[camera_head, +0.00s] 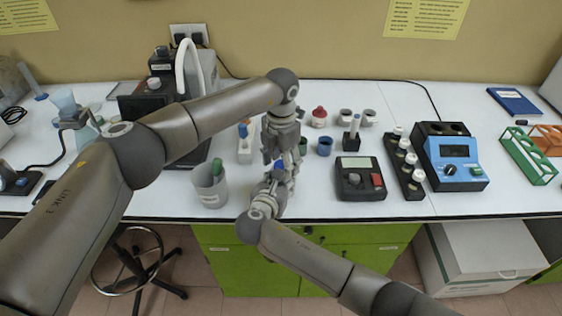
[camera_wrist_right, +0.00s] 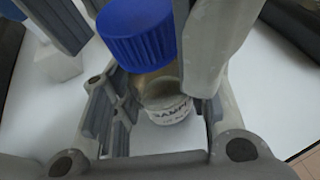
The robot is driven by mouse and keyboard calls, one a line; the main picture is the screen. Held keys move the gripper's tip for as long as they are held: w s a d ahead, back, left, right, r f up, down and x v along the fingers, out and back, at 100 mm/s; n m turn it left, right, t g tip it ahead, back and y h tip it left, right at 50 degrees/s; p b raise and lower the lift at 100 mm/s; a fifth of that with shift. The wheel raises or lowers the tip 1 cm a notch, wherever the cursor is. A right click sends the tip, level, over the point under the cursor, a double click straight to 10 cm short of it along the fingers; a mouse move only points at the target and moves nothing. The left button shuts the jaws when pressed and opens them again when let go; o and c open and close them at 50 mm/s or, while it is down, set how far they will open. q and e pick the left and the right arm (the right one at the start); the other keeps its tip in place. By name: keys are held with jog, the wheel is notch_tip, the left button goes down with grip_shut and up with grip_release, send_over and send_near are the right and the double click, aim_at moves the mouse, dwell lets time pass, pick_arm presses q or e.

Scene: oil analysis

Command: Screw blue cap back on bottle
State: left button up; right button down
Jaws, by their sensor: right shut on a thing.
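The bottle (camera_wrist_right: 168,108) has a white label, partly readable as "SAMPL", and stands between the fingers of my right gripper (camera_wrist_right: 160,125), which is shut on it. The blue cap (camera_wrist_right: 140,32) sits at the top of the bottle; whether it is threaded on cannot be told. Grey fingers of my left gripper come in from the top on both sides of the cap; whether they press on it is unclear. In the head view my left gripper (camera_head: 279,150) points down, just above my right gripper (camera_head: 272,188). The bottle is mostly hidden there.
A grey beaker (camera_head: 211,190) with a green-topped item stands left of the grippers. The front table edge is close.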

pick_arm(q)
notch_tip(320, 180, up, 12)
dwell(0.6)
pick_arm(e)
jog(key=c, duration=0.7)
grip_release()
jog(key=shift+c, duration=0.2)
jog(key=v, duration=1.2)
